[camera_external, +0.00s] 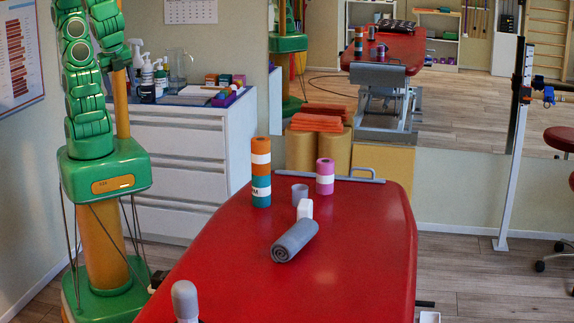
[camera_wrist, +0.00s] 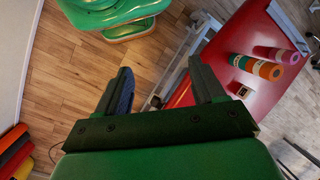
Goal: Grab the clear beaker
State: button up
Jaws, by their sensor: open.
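A clear, see-through beaker (camera_external: 180,68) stands on the white cabinet at the back left in the external view, right of the bottles. A small grey cup (camera_external: 299,194) stands on the red treatment table (camera_external: 240,275); I cannot tell whether it is see-through. My gripper (camera_wrist: 163,88) shows in the wrist view with its two dark fingers wide apart and nothing between them. It is well away from the table objects. In the external view my arm rises at the left and its gripper cannot be made out. The clear beaker does not show in the wrist view.
Spray bottles (camera_external: 146,75) crowd the white cabinet (camera_external: 180,135). The table's right side is clear.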

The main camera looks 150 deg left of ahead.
jog(key=w+a+r+m+g+y, duration=0.1)
jog(key=w+a+y, duration=0.15)
jog(key=a, duration=0.55)
jog(key=w+a+r+m+g+y, duration=0.15)
jog(key=w+a, duration=0.25)
jog(key=a, duration=0.4)
jog(key=m+g+y, duration=0.1)
jog(key=m+y, duration=1)
send_over(295, 194)
jog(key=v, duration=0.5)
notch_tip(295, 194, down, 2)
jog(key=shift+f, duration=18.9)
jog(key=shift+x, duration=3.7)
jog(key=shift+f, duration=0.1)
jog(key=c, duration=0.8)
